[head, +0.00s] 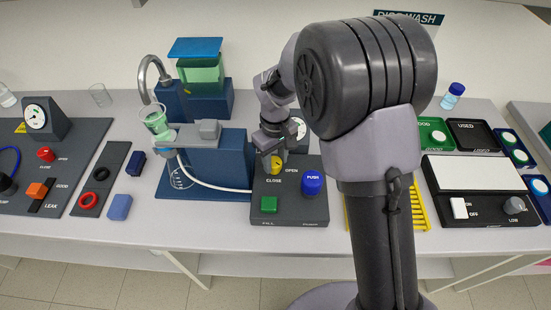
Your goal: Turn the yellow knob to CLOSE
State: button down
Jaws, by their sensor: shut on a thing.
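The yellow knob (276,164) stands on the dark control panel (289,208), between the CLOSE label at its lower left and the OPEN label at its right. My gripper (271,158) is over the knob from above and is shut on it. The fingers hide part of the knob, and I cannot read its exact angle from this view.
A blue stand (222,168) with a clear tube is at the left. A yellow rack (418,211) lies at the right, partly behind my arm.

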aim_at(274, 162)
jog(key=m, duration=0.5)
jog(key=shift+a, duration=0.1)
jog(key=m+b, duration=0.1)
jog(key=m, duration=0.4)
jog(key=shift+a, duration=0.1)
jog(key=shift+m, duration=0.4)
jog(key=c, duration=0.9)
grip_release()
jog(key=shift+o, duration=0.2)
notch_tip(274, 162, up, 18)
jog(key=p, duration=0.5)
jog(key=shift+f, duration=0.25)
